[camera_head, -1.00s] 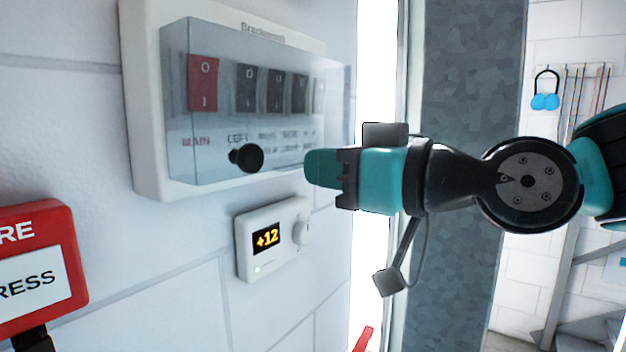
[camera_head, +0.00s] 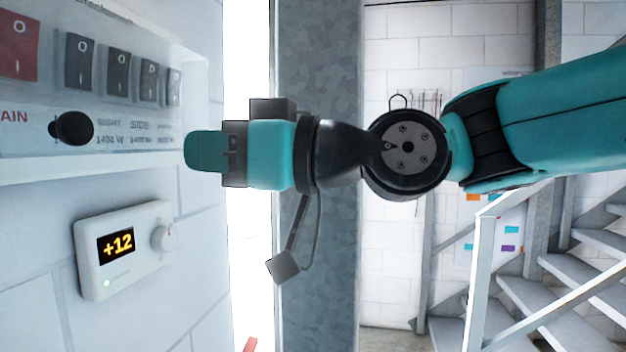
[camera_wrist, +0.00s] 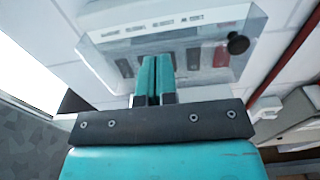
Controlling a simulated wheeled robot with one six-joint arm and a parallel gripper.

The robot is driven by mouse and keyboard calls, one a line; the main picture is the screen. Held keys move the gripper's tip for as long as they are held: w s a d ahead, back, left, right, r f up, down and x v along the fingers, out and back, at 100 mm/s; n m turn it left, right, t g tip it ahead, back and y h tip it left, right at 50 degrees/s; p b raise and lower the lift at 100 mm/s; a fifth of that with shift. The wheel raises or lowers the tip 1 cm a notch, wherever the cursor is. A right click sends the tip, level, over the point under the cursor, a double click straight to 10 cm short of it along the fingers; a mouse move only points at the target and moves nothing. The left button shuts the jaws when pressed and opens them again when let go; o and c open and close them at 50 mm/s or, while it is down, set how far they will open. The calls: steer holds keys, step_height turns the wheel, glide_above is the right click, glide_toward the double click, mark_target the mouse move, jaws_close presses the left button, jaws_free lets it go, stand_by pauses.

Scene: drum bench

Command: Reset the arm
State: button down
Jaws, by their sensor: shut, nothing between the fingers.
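My gripper (camera_head: 205,151) is shut and empty, its teal fingers pointing left toward the wall in the head view. In the wrist view the fingers (camera_wrist: 154,80) lie side by side in front of the switch panel (camera_wrist: 120,20). The panel (camera_head: 120,160) is a white box under a clear cover, with a red main switch, several dark switches and a black knob (camera_head: 73,128). From the head view the fingertips look apart from the panel, at its right edge.
A white thermostat (camera_head: 128,250) reading +12 is on the wall below the panel. A grey speckled column (camera_head: 318,250) stands behind my gripper, beside a bright gap. A staircase (camera_head: 560,270) with white rails is at the right.

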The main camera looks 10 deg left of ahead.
steer(key=d+b, duration=0.4)
steer(key=d, duration=0.6)
steer(key=s+d+f+m+t+h, duration=0.1)
steer(key=d+f+m+h, duration=0.3)
steer(key=f, duration=0.6)
steer(key=s+d+f+m+t+h, duration=0.1)
steer(key=d+f+m+h, duration=0.1)
steer(key=d+f+h, duration=0.6)
steer(key=s+d+f+m+g+h, duration=0.1)
steer(key=s+d+f+m, duration=0.1)
steer(key=f, duration=0.4)
steer(key=s+d+f+m+g+h, duration=0.1)
steer(key=s+d+f+m+g, duration=0.1)
steer(key=s+d+f, duration=0.3)
step_height(320, 180, down, 2)
steer(key=shift+s+d+f, duration=0.1)
steer(key=shift+s+d, duration=0.15)
steer(key=shift+d, duration=0.5)
